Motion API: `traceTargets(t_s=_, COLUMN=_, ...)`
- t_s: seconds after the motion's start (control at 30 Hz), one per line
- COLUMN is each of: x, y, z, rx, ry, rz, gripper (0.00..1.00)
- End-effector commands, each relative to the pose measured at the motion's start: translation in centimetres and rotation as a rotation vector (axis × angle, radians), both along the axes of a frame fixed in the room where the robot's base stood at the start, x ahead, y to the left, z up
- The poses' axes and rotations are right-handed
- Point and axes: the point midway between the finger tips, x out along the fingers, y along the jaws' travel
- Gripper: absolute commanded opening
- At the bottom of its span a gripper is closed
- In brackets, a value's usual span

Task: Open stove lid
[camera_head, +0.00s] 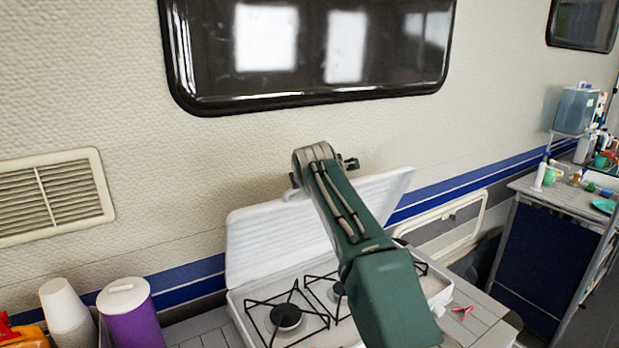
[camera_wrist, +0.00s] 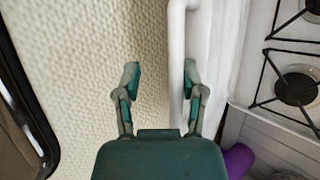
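The white stove lid (camera_head: 275,238) stands raised at the back of the stove, leaning close to the wall. The two-burner stove (camera_head: 238,305) is uncovered beneath it. My arm crosses in front of the lid, and my gripper is mostly hidden behind it in the head view. In the wrist view my gripper (camera_wrist: 160,75) is open, its fingers apart. The lid (camera_wrist: 212,50) shows there upright, with its rim close to the right finger. The left finger is over the wall side. I cannot tell whether the right finger touches the lid.
A purple canister (camera_head: 133,318) and stacked white cups (camera_head: 66,312) stand left of the stove. A dark window (camera_head: 310,50) is above on the wall (camera_head: 230,150). A small pink item (camera_head: 463,312) lies right of the stove. A side counter (camera_head: 560,195) holds bottles and dishes.

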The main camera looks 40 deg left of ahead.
Motion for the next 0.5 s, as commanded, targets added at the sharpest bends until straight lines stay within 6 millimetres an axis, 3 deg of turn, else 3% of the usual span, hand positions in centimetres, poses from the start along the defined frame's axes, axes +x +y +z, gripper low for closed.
traceTargets(t_s=0.5, x=-4.7, y=-4.1, z=4.2, rx=0.004, ry=-0.004, rz=0.001, gripper=0.51)
